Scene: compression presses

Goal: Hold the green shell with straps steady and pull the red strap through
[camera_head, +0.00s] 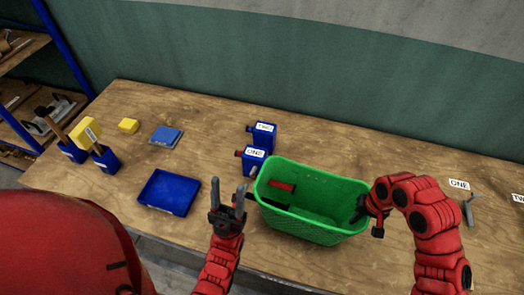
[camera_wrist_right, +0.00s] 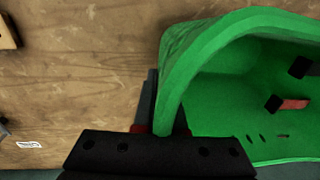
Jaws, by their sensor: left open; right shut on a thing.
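The green shell (camera_head: 325,182) stands on the table, open side up, right of the middle in the head view. A red strap (camera_head: 281,187) with dark parts lies against its inner left wall; it also shows in the right wrist view (camera_wrist_right: 294,104). My right gripper (camera_head: 362,210) is shut on the shell's right rim; in the right wrist view the green rim (camera_wrist_right: 172,85) passes between its fingers. My left gripper (camera_head: 228,195) is open and empty, fingers up, just left of the shell and apart from it.
A blue tray (camera_head: 168,193) and a flat blue block (camera_head: 166,136) lie to the left. A grey piece (camera_head: 469,210) lies right.

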